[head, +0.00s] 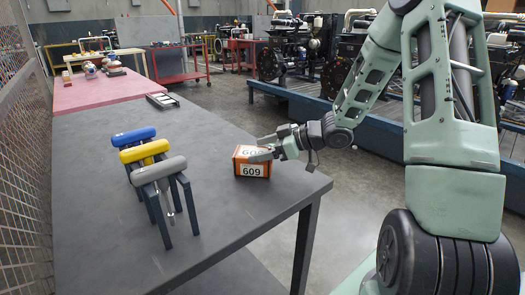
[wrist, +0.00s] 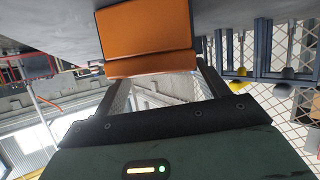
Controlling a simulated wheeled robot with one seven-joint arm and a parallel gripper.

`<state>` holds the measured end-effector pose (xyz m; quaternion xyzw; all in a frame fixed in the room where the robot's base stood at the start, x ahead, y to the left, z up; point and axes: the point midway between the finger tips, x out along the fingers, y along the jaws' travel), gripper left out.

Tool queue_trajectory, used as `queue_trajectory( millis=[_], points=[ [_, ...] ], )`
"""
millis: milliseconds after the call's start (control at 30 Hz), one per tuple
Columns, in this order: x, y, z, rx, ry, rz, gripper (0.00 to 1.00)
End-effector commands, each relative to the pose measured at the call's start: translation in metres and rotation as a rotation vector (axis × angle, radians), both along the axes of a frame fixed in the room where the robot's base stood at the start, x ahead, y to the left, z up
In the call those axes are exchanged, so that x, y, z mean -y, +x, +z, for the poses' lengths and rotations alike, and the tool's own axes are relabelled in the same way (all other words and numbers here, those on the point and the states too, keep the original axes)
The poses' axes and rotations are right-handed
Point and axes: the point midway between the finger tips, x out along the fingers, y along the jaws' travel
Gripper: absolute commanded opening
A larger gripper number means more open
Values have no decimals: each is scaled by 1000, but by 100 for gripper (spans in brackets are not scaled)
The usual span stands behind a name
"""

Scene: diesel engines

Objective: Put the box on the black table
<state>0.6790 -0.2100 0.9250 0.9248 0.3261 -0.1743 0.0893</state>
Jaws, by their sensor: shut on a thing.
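An orange box (head: 252,169) with white "609" labels is on the right part of the black table (head: 235,212), near its right edge. I cannot tell whether it rests on the top or is just above it. My gripper (head: 264,150) reaches in from the right and is shut on the box. In the wrist view the orange box (wrist: 148,38) shows between and beyond the two fingers of my gripper (wrist: 168,82).
A rack with blue, yellow and grey handles (head: 150,158) stands on the table left of the box. A small black tray (head: 162,100) lies farther back. A red table (head: 98,90) adjoins the far end. The table's middle is clear.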

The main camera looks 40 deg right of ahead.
Motion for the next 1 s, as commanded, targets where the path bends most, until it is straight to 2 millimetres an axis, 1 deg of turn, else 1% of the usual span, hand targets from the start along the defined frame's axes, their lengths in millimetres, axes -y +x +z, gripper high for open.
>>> queue_trajectory(
  millis=[267, 300, 333, 367, 667, 733, 867, 1000],
  points=[
    [0, 0, 0, 2, 1, 0, 23],
    [0, 0, -1, 1, -1, 0, 82],
    [0, 0, -1, 1, -1, 0, 90],
    [0, 0, -1, 1, -1, 0, 96],
    [0, 0, 1, 1, -1, 0, 96],
    [3, -3, 3, 0, -2, -1, 96],
    [13, -16, 11, 1, -4, -2, 96],
    [30, -37, 22, 1, -4, -3, 96]
  ],
)
